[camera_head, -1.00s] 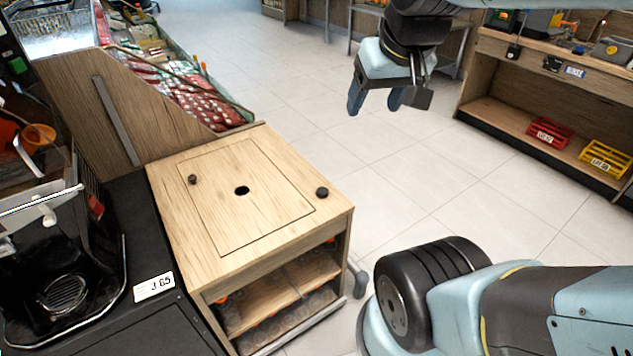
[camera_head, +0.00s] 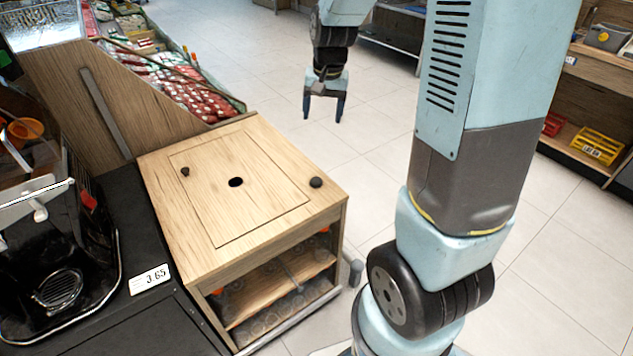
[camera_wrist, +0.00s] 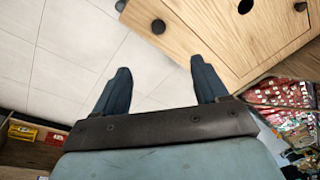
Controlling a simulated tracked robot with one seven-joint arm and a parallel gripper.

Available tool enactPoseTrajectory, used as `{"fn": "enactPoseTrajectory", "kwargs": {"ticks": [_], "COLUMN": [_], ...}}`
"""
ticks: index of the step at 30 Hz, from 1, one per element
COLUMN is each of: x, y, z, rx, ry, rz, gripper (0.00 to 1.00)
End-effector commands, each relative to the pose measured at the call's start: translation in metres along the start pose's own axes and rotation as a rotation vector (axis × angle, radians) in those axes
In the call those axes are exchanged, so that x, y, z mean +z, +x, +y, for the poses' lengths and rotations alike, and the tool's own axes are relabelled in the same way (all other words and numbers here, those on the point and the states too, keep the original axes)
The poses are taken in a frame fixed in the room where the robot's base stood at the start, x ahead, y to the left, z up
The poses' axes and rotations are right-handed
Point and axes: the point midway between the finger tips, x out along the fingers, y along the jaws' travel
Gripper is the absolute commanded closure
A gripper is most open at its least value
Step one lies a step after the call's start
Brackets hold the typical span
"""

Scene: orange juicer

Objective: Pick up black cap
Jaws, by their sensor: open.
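A small round black cap (camera_head: 316,182) sits on the wooden cabinet top (camera_head: 262,228), near its right corner. A second, smaller dark cap (camera_head: 185,172) sits near the left side, beyond a dark round hole (camera_head: 235,182). My gripper (camera_head: 323,114) is open and empty, pointing down beyond the cabinet's back right, apart from both caps. In the wrist view, the right-corner cap (camera_wrist: 158,26) shows ahead of my open gripper (camera_wrist: 160,65), between and beyond the fingertips. The other cap (camera_wrist: 300,6) is at the top right edge there.
A black juicer machine (camera_head: 60,285) stands at the left on a dark counter. A price label (camera_head: 149,279) lies beside the cabinet. Shelves under the top hold bottles. A produce display (camera_head: 180,90) is behind. The tiled floor (camera_head: 385,140) to the right is open.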

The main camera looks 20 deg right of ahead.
Motion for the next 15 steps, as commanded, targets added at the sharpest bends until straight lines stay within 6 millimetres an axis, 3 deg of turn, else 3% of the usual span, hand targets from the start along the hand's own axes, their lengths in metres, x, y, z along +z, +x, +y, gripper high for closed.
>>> {"fn": "enactPoseTrajectory", "kwargs": {"ticks": [1, 9, 15], "x": [-0.006, -0.03, -0.036], "y": [0.018, 0.096, 0.132], "z": [-0.002, -0.004, -0.003], "rx": [0.012, 0.067, 0.095], "ry": [0.016, 0.109, 0.147], "rz": [-0.02, -0.083, -0.105], "gripper": [0.27, 0.27, 0.27]}}
